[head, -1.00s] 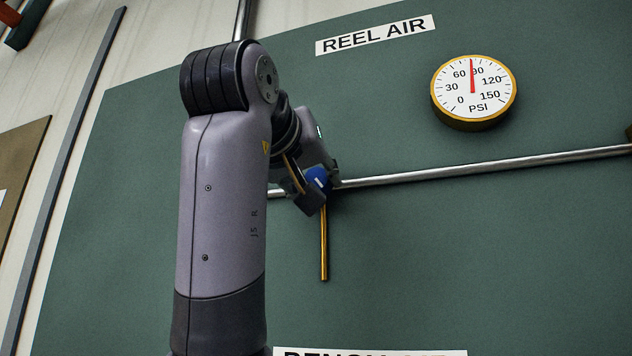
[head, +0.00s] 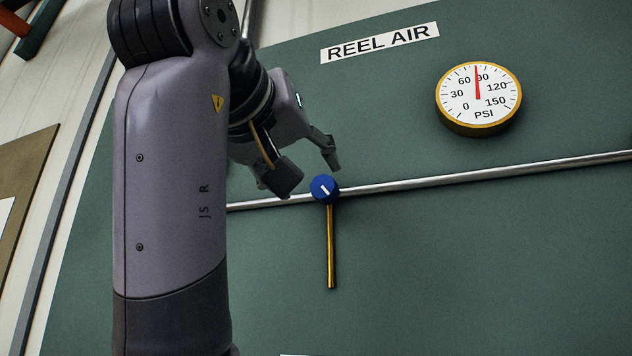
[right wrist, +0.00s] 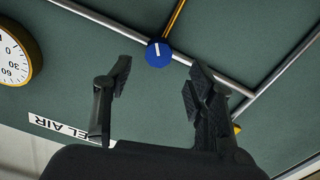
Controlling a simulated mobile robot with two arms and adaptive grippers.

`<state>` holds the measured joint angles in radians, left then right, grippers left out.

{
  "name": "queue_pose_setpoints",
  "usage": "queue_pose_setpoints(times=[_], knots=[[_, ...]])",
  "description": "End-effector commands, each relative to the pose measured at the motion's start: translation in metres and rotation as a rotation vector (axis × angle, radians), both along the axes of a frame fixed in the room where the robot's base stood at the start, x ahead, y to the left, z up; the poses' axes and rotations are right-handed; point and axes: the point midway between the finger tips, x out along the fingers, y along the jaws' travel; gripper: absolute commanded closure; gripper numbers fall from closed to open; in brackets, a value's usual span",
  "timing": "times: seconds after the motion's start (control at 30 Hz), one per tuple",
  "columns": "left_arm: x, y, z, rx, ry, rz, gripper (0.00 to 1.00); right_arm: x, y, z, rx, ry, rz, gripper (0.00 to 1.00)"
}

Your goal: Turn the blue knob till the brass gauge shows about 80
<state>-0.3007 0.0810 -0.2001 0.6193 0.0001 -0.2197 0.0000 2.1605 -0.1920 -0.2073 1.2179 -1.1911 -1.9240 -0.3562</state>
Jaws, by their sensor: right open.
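The blue knob (head: 324,189) with a white mark sits on the steel pipe, above a thin brass-coloured pipe. It also shows in the right wrist view (right wrist: 158,54), beyond the fingertips. The brass gauge (head: 478,97) is at upper right, its red needle between 60 and 90, nearer 90, at roughly 80. Part of its dial shows in the right wrist view (right wrist: 14,58). My right gripper (head: 307,166) is open and empty, just above and left of the knob and apart from it. Its two fingers (right wrist: 162,70) are spread in the wrist view. My left gripper is not in view.
The steel pipe (head: 450,180) crosses the green panel (head: 440,270). A REEL AIR label (head: 380,43) is left of the gauge. The panel right of and below the knob is clear. A brown board (head: 22,205) is at far left.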

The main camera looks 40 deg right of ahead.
Motion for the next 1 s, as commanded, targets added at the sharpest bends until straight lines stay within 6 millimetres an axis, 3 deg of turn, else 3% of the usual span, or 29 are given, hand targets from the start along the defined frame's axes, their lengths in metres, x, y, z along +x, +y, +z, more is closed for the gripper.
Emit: queue_pose_setpoints(times=[0.1, 0.3, 1.0], knots=[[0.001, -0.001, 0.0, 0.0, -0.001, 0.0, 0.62, -0.011, 0.021, 0.0, -0.002, -0.001, 0.001, 0.49], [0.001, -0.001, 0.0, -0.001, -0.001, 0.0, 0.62, -0.02, 0.038, 0.0, 0.0, -0.001, 0.0, 0.49], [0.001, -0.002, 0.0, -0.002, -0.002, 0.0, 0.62, -0.021, 0.04, 0.0, 0.0, -0.001, 0.0, 0.49]])
